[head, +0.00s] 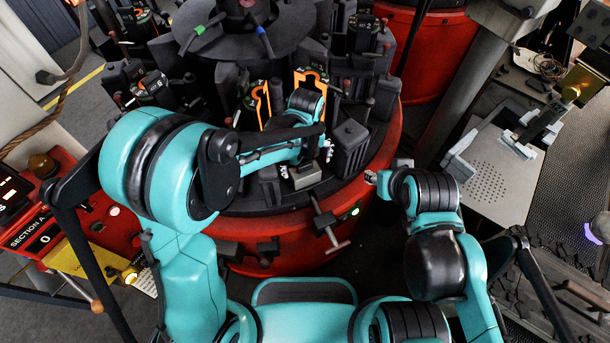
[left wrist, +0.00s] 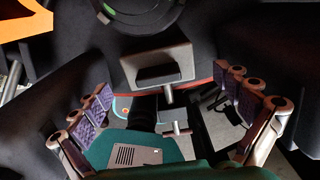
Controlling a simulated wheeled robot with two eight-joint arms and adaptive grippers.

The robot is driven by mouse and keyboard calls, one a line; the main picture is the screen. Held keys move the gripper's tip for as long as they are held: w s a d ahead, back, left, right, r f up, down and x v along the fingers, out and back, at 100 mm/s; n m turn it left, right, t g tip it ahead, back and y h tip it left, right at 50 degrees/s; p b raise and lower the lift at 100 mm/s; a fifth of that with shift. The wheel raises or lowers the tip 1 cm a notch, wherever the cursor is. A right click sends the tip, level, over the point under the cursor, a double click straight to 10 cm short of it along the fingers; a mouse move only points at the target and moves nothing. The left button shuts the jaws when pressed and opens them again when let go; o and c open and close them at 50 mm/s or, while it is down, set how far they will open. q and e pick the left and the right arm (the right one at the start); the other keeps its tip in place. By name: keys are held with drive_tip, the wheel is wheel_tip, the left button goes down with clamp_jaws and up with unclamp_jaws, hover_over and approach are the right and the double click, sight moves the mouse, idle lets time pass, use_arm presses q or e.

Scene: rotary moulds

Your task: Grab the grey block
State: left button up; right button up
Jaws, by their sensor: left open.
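The grey block (head: 304,175) sits at the front edge of the round mould table, below my left gripper (head: 306,160). In the left wrist view the grey block (left wrist: 158,65) shows a dark recess in its face and lies between and beyond the spread fingers. My left gripper (left wrist: 170,108) is open and empty, with purple-padded fingers apart on both sides; I see no contact with the block. My right arm's end (head: 384,180) is by the table's right rim; its fingers are not clear.
The red-rimmed round table (head: 290,245) carries several dark moulds and orange frames (head: 262,100) close to the left gripper. A dark block (head: 350,145) stands just right of it. A T-handle (head: 328,225) sticks out at the front. A perforated metal plate (head: 490,185) is at right.

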sight(305, 170)
use_arm(q)
drive_tip(key=f+b, duration=0.1)
drive_tip(key=f, duration=0.1)
drive_tip(key=f+b, duration=0.1)
drive_tip(key=f, duration=0.1)
drive_tip(key=shift+w+a+f, duration=0.15)
drive_tip(key=shift+w+f, duration=0.05)
drive_tip(key=shift+f, duration=0.15)
drive_tip(key=shift+r, duration=0.1)
drive_tip(key=c, duration=1.9)
drive_tip(key=shift+r, duration=0.1)
